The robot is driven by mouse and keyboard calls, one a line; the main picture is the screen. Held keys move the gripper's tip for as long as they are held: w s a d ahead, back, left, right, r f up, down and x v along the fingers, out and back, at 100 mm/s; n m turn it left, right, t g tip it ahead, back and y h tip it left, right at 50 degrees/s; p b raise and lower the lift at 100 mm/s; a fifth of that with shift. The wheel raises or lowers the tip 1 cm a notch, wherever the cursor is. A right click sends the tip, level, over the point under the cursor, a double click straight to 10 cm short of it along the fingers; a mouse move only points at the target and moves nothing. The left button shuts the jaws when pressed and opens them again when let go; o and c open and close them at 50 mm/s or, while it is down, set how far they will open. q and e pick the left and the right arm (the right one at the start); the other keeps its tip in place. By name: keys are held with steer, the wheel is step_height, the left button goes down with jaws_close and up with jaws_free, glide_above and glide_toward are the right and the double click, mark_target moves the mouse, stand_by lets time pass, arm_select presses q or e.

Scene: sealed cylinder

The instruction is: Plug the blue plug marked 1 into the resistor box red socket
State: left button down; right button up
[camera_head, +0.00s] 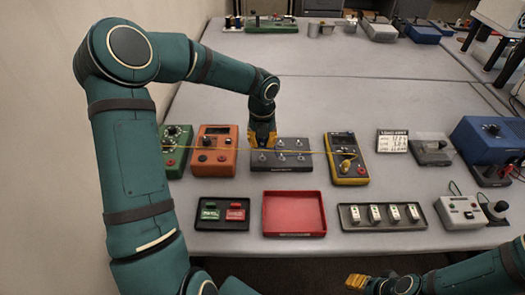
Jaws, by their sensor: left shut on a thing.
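My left gripper (262,136) points down over the back of a grey terminal board (297,167) with several metal posts. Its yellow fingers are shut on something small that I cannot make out. I cannot pick out a blue plug or its mark. A green box (175,152) with a dial stands at the left, and an orange box (214,152) with a red and a dark socket stands beside it. I cannot read which is the resistor box. My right gripper (357,281) is low at the front edge; its opening is unclear.
A thin yellow cable (305,153) stretches from the green box past my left gripper towards a yellow meter (346,158). A red tray (294,214), a switch panel (222,213) and a row of white modules (381,216) line the front. The table's middle back is clear.

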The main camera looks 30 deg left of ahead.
mark_target(170, 162)
arm_select(q)
steer(key=shift+r, duration=0.1)
arm_select(e)
steer(key=shift+r, duration=0.1)
arm_select(q)
steer(key=s+a+n, duration=0.2)
steer(key=a, duration=0.1)
steer(key=s+a+n, duration=0.2)
steer(key=a+n, duration=0.1)
steer(key=a, duration=0.1)
steer(key=s+a+n+p, duration=0.1)
steer(key=s+a+n, duration=0.1)
steer(key=a, duration=0.2)
steer(key=shift+s+r+n, duration=0.35)
steer(key=shift+s+n, duration=0.05)
steer(key=s+a+r+n, duration=0.1)
steer(key=s+a+n, duration=0.6)
steer(key=s+a+r+n+p, duration=0.1)
steer(key=s+a+n, duration=0.2)
steer(key=s+a, duration=0.1)
steer(key=shift+s+a+r, duration=0.1)
steer(key=shift+r, duration=0.2)
arm_select(e)
steer(key=shift+w+d+r+t, duration=0.15)
steer(key=shift+w+r+t, duration=0.05)
steer(key=shift+w+r, duration=0.4)
steer(key=shift+w+d+r+t, duration=0.15)
steer(key=shift+w+r+t, duration=0.05)
steer(key=shift+w+r, duration=0.3)
